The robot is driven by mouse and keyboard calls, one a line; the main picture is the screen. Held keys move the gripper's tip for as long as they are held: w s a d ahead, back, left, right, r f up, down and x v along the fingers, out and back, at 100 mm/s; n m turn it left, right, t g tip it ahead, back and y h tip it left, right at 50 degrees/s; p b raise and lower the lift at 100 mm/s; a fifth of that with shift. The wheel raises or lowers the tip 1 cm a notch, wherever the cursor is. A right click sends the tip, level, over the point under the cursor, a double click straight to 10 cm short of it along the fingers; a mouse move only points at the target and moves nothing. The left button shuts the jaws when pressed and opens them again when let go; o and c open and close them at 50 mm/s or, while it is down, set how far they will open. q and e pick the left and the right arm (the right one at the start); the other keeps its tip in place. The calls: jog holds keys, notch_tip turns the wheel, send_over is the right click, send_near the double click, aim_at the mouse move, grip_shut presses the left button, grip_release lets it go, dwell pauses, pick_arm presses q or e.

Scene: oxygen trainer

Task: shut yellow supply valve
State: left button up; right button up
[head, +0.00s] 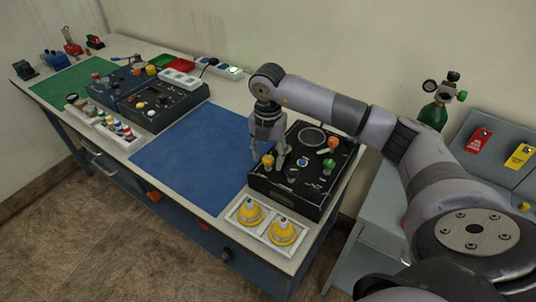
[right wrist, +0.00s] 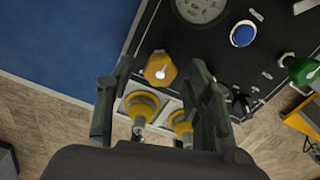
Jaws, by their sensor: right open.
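The yellow supply valve (head: 268,161) is a yellow knob near the left front corner of the black trainer box (head: 283,193). In the right wrist view the yellow valve (right wrist: 160,69) has an angular outline and a pale spot in its middle. My right gripper (head: 269,156) points down over this corner of the box. In the right wrist view my right gripper (right wrist: 160,66) is open, with a finger on each side of the valve in the picture. I cannot tell whether either finger touches it. My left gripper is not in view.
The box also carries a blue knob (head: 292,175), a green knob (head: 328,165), an orange knob (head: 333,142) and a round gauge (head: 311,138). Two yellow cone-shaped items (head: 282,232) stand in a white tray at the front edge. The blue mat (head: 190,155) is clear.

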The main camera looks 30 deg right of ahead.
aim_at(268, 159)
notch_tip(268, 159, up, 12)
dwell(0.4)
dwell(0.5)
